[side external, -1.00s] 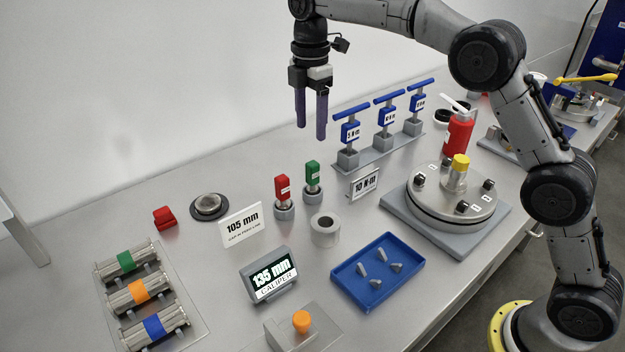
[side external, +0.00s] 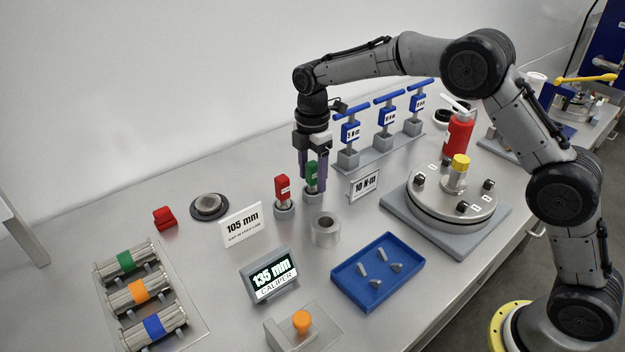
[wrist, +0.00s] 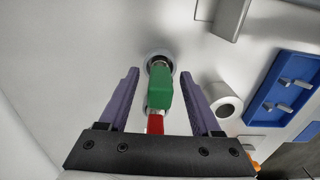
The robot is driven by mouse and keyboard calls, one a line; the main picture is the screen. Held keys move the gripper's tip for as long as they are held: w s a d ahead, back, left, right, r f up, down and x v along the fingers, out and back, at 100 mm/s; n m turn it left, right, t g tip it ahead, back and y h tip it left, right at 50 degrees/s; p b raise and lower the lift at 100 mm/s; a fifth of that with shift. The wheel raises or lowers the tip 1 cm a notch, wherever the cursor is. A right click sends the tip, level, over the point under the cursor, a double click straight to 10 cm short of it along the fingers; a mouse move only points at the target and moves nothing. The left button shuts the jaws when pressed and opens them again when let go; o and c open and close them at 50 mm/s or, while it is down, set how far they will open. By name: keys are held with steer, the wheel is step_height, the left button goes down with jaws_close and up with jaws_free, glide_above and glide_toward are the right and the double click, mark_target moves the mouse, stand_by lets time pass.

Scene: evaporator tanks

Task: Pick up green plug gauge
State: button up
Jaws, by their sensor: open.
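The green plug gauge (side external: 311,174) stands upright in a round grey holder (side external: 312,194) near the middle of the bench. My gripper (side external: 314,186) is open and pointing down, with its purple fingers on either side of the green handle. In the wrist view the green plug gauge (wrist: 160,88) lies between the two spread fingers, with a visible gap on each side. The wrist view also shows the gripper (wrist: 160,80).
A red plug gauge (side external: 282,188) in its own holder stands close on the left. A grey ring (side external: 325,230) is in front. The 10 N-m sign (side external: 364,184) and blue-handled torque tools (side external: 349,132) are to the right. A blue tray (side external: 345,290) lies nearer the front.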

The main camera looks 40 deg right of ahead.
steer(key=shift+f, duration=0.25)
jaws_close()
steer(key=shift+r, duration=0.1)
stand_by(0.3)
steer(key=shift+r, duration=0.5)
step_height(320, 180, up, 2)
steer(key=shift+r, duration=0.1)
steer(key=s+d+r, duration=0.2)
steer(key=s+r, duration=1.1)
steer(key=shift+s, duration=0.4)
